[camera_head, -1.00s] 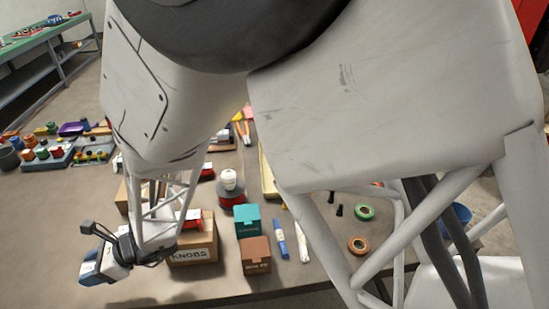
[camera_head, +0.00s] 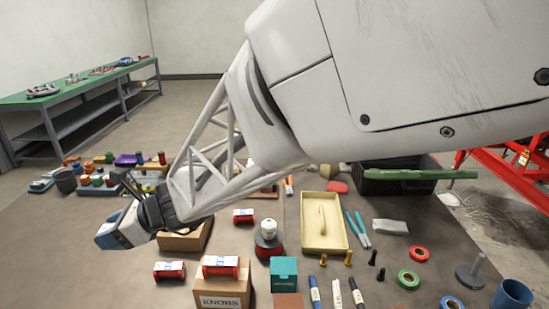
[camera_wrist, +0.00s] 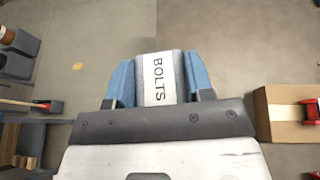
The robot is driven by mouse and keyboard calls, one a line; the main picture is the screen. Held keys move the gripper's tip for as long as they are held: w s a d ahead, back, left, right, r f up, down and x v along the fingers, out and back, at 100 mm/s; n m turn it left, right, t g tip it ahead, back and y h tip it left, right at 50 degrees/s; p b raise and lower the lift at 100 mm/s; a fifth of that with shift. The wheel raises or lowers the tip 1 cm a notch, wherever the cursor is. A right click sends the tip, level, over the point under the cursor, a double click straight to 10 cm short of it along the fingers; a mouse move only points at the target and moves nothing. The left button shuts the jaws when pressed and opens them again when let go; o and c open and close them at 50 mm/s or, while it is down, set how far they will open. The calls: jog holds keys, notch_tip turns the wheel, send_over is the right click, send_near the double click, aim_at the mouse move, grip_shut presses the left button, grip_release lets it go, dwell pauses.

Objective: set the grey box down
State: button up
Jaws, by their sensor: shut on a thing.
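My gripper (camera_wrist: 158,78) is shut on the grey box (camera_wrist: 171,62), which has a white label reading BOLTS. The blue fingers press on its two sides in the wrist view, and the far side of the box is hidden. In the head view my gripper (camera_head: 122,230) is at the left, over or beside bare brown tabletop. There the grey box cannot be told clearly from the fingers. I cannot tell how high the box is above the table.
An open cardboard box (camera_wrist: 268,122) with a red part stands right of my gripper. Coloured parts and grey trays (camera_head: 98,190) lie behind it. The KNOBS box (camera_head: 222,301), teal box (camera_head: 284,274) and cream tray (camera_head: 308,245) stand farther right. The tabletop (camera_head: 75,265) front left is clear.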

jog(key=w+d+m+t, duration=0.3)
jog(key=w+d+t, duration=0.1)
jog(key=w+d, duration=1.75)
jog(key=w+d+m+t, duration=0.1)
jog(key=w+d, duration=0.3)
jog(key=d, duration=0.5)
jog(key=w+d+m+t+h, duration=0.1)
jog(key=w+d, duration=0.4)
jog(key=d, duration=0.3)
jog(key=w+d+m+t, duration=0.1)
jog(key=w+d, duration=0.3)
jog(key=d, duration=0.5)
jog(key=s+d+m+t+h, duration=0.2)
jog(key=s+d, duration=0.1)
jog(key=d, duration=2)
jog(key=s+d+m+t+h, duration=0.1)
jog(key=s+d+m+t, duration=0.15)
jog(key=d, duration=2.05)
notch_tip(320, 180, down, 18)
jog(key=shift+s+g, duration=0.35)
jog(key=shift+s, duration=0.05)
jog(key=shift+f+n, duration=0.2)
jog(key=shift+n, duration=0.05)
